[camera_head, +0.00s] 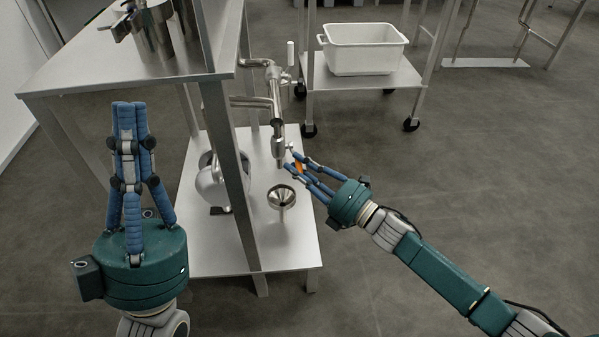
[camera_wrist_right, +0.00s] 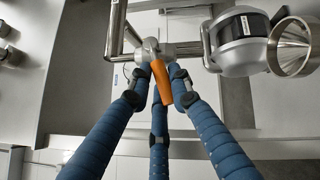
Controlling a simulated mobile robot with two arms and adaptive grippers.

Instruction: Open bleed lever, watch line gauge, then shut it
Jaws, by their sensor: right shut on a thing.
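The orange bleed lever (camera_head: 298,167) sits at the lower end of a steel pipe (camera_head: 277,120) that comes out beside the steel frame. In the right wrist view the lever (camera_wrist_right: 162,84) slants down from a metal fitting (camera_wrist_right: 150,48). My right gripper (camera_head: 292,160) is shut on the lever, its blue fingers around it; the fingers (camera_wrist_right: 165,75) partly cover it in the wrist view. My left gripper (camera_head: 130,108) points up at the left, empty, its fingertips close together. I cannot make out a gauge face in either view.
A steel funnel (camera_head: 282,196) stands on the low shelf (camera_head: 290,250) under the pipe, beside a rounded steel vessel (camera_head: 208,188). A steel post (camera_head: 228,170) stands between my grippers. A white tub (camera_head: 362,50) sits on a cart behind.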

